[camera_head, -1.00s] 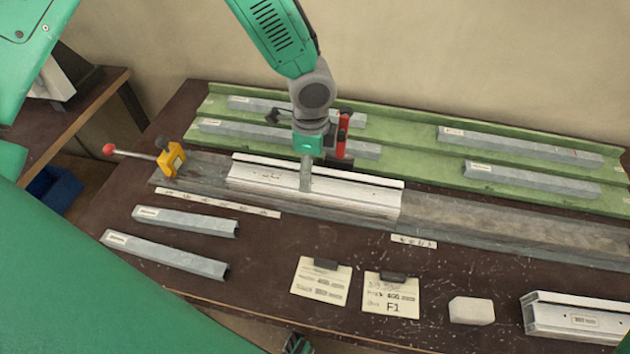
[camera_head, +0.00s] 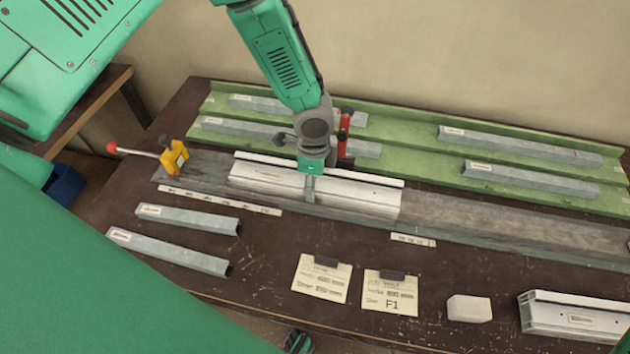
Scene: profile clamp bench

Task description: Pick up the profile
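A long silver profile (camera_head: 350,198) lies on the grey bed at the middle of the bench, with a pale rail along its back edge. My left gripper (camera_head: 310,190) points down over its middle. One narrow grey finger shows against the profile; I cannot tell whether it touches, or whether the gripper is open or shut, because it is seen edge-on. Grey profiles lie on the bench at the left (camera_head: 188,219) and (camera_head: 165,250). Another silver profile (camera_head: 572,318) lies at the lower right.
A yellow clamp (camera_head: 174,157) with a red-knobbed lever stands left of the silver profile. A red upright part (camera_head: 343,135) stands behind the gripper. A green rack (camera_head: 415,150) holds several grey profiles. Cards (camera_head: 390,293) and a white block (camera_head: 469,309) lie in front.

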